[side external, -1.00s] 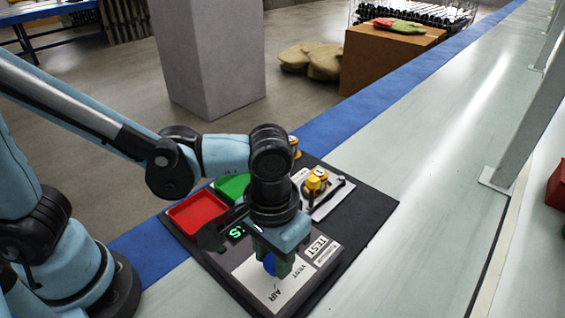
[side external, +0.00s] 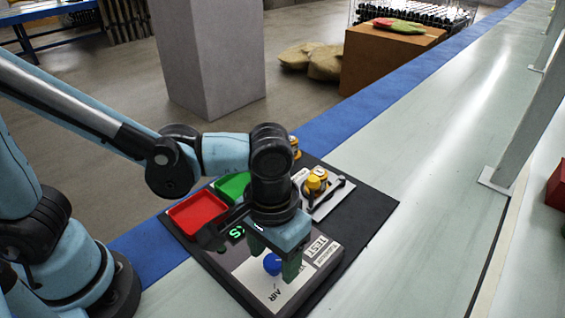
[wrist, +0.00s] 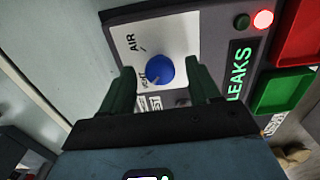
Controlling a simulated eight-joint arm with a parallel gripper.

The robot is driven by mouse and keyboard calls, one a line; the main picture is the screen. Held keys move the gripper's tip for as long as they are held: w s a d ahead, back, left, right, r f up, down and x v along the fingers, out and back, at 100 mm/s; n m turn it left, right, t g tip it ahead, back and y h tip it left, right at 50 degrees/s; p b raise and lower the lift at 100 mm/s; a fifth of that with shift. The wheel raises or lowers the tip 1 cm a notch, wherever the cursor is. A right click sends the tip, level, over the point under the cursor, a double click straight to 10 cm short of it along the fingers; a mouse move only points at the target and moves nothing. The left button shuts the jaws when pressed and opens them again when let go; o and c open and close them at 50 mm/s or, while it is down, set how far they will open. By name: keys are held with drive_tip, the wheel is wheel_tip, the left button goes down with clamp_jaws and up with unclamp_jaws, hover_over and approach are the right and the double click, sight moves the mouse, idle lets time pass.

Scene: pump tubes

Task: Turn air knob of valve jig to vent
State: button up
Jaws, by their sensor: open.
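The valve jig (side external: 245,282) lies on the dark mat, with a white panel marked AIR and VENT. Its round blue air knob (side external: 272,264) also shows in the wrist view (wrist: 160,70), close to the VENT lettering. I cannot make out its pointer clearly. My gripper (side external: 275,266) is over the knob, pointing down. Its green fingers are open, one on each side of the knob, with visible gaps in the wrist view (wrist: 163,78). The knob is not gripped.
A lit green LEAKS display (wrist: 238,73) and a glowing red lamp (wrist: 263,19) are on the jig. Red (side external: 197,214) and green (side external: 232,186) trays and a yellow-topped fixture (side external: 317,181) stand behind it.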

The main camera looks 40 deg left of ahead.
sight(274, 259)
wheel_tip(274, 259, up, 12)
idle(0.6)
drive_tip(key=w+a+f+t, duration=0.2)
drive_tip(key=a+t, duration=0.1)
drive_tip(key=a, duration=0.7)
drive_tip(key=w+a+f+t, duration=0.2)
drive_tip(key=w+a+t, duration=0.1)
drive_tip(key=a, duration=0.7)
drive_tip(key=shift+f+t, duration=0.4)
drive_tip(key=shift+t, duration=0.2)
